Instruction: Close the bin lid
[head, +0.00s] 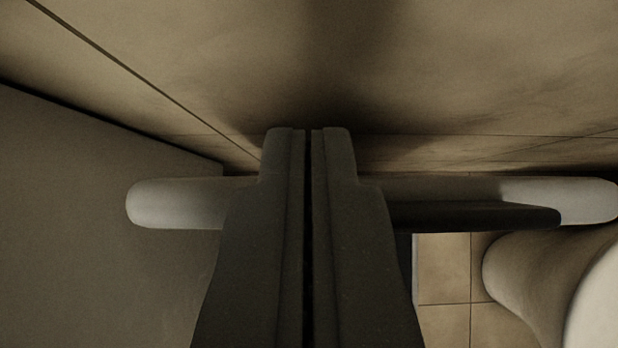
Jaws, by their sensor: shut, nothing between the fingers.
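My gripper (308,132) is in the middle of the head view, its two dark fingers pressed together with only a thin dark line between them. Nothing is held. A pale, round-ended horizontal bar (172,203) shows beyond the fingers, running out to the left and right of them. It could be the lid seen edge-on, but I cannot tell. The fingers hide its middle, and whether they touch it is unclear. A shorter dark strip (480,216) lies along its underside on the right. No bin body can be made out with certainty.
A plain grey panel (80,220) fills the left side. A tan tiled surface (420,60) spans the top, shadowed near the fingertips. A smooth, pale rounded form (545,275) stands close at lower right, with a small patch of tan tiles (442,270) beside it.

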